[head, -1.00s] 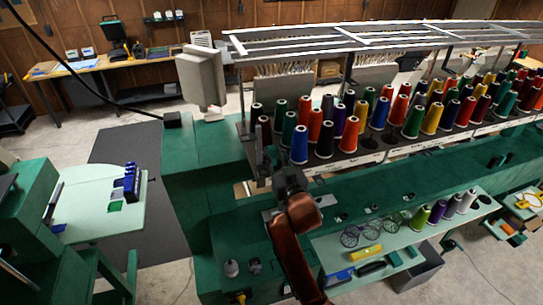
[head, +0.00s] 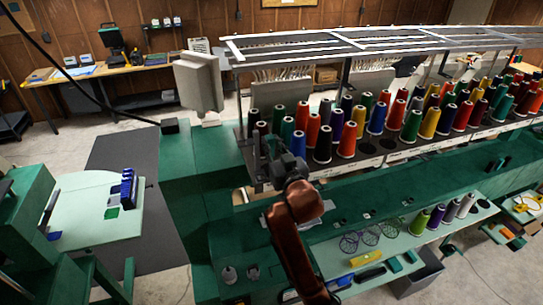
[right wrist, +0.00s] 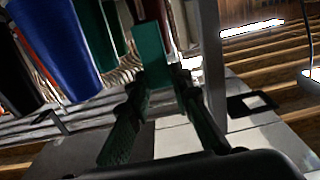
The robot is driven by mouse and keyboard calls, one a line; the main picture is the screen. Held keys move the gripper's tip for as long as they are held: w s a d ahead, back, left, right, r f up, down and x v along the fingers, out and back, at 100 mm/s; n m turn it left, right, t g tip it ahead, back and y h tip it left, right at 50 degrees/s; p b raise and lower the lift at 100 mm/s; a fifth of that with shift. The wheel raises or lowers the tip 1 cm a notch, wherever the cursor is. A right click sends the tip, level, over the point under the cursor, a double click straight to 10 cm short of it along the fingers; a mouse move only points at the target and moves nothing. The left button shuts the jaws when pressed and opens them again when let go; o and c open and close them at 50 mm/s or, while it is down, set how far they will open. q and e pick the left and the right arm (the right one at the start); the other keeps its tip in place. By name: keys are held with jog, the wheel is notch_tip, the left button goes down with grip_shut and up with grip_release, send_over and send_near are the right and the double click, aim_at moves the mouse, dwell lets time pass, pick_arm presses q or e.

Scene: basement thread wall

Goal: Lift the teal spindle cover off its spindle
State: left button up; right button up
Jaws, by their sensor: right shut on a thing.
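The teal spindle cover (right wrist: 151,52) shows in the right wrist view as a small, straight-sided teal piece between the fingertips of my right gripper (right wrist: 155,82). The dark fingers are shut on it from both sides. Its lower end and the spindle under it are hidden, so I cannot tell whether it is still around the spindle. My left gripper is not in view.
A blue cone (right wrist: 62,45) and a green cone (right wrist: 111,35) stand close left of the cover in the wrist view. Many coloured cones fill the rack, with a white overhead frame (head: 340,47) above. A beige box (head: 198,85) stands left. A pale shelf (head: 370,245) lies in front.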

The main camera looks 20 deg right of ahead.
notch_tip(320, 180, up, 12)
jog(key=b, duration=0.1)
jog(key=shift+f, duration=0.2)
dwell(0.3)
notch_tip(320, 180, up, 4)
jog(key=p, duration=0.4)
